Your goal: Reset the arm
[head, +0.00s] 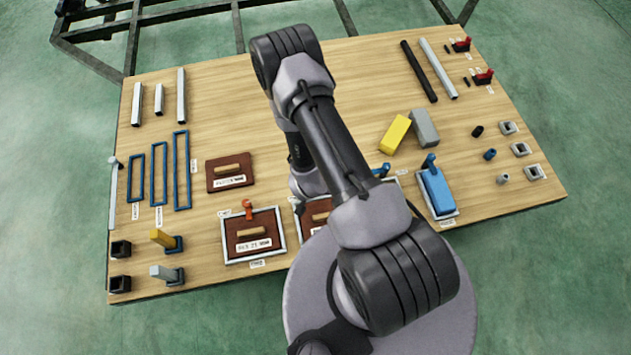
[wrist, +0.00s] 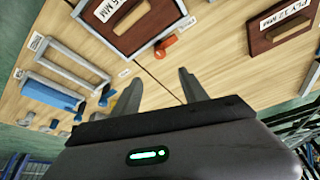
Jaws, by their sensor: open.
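In the wrist view, my gripper (wrist: 158,92) has its two grey fingers spread apart with nothing between them. Its fingers show over the bare wood of the table, near an orange-red handled part (wrist: 166,47) and a brown framed board (wrist: 148,38). In the head view my arm (head: 335,150) is folded over the middle of the table. The gripper's fingers are hidden there behind the arm links.
The wooden table (head: 250,95) carries brown boards (head: 217,184), a yellow block (head: 395,134), a grey block (head: 424,127) and a blue block (head: 437,192). Bars and blue frames lie at the left, small parts at the right. The table's upper middle is clear. A dark metal frame (head: 130,45) stands behind.

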